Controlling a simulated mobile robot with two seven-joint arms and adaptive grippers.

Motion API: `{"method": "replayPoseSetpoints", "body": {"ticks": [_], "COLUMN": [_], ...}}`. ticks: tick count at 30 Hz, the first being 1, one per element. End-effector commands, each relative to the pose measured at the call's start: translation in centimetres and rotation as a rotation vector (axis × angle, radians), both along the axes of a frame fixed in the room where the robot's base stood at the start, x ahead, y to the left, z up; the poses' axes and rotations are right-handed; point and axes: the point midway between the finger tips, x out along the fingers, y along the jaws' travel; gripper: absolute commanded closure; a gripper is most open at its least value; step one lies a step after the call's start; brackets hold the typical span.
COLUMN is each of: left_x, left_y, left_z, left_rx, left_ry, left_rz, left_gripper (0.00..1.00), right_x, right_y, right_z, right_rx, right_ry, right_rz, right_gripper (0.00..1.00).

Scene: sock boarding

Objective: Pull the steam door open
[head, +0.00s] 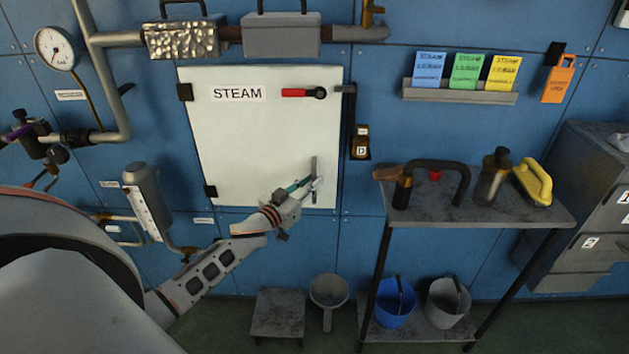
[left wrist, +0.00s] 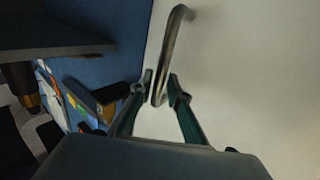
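The white steam door (head: 240,140) carries a "STEAM" label and looks flat against the blue wall, with dark hinges on its left edge. A grey upright bar handle (head: 314,170) sits near its lower right edge. A red lever (head: 295,93) on a dark pivot lies level near the top right. My left gripper (head: 313,184) is at the handle. In the left wrist view, its green fingers (left wrist: 158,87) stand apart, one on each side of the handle (left wrist: 172,45); contact is not clear. The door (left wrist: 240,70) fills the right side there. My right gripper is out of view.
A shelf table (head: 490,212) with tools and a yellow iron-like object (head: 535,182) stands right of the door. A low stool (head: 278,315) and a grey funnel-like vessel (head: 328,292) are on the floor below. Pipes and a gauge (head: 56,48) are at the left.

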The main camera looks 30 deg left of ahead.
Motion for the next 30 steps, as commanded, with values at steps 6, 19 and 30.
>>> {"method": "replayPoseSetpoints", "body": {"ticks": [6, 19, 30], "left_x": [1.3, 1.4, -0.6], "left_y": [-0.1, -0.1, -0.7], "left_z": [0.0, 0.0, 0.1], "left_rx": [-0.001, -0.001, 0.003], "left_ry": [0.001, 0.001, 0.003], "left_rz": [0.0, 0.0, -0.055], "left_gripper": [0.83, 1.0, 1.0], "right_x": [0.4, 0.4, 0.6], "right_y": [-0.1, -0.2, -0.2], "right_z": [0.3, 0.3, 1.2], "right_rx": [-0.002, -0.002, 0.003], "right_ry": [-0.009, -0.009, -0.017], "right_rz": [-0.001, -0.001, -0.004], "right_gripper": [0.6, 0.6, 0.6]}}
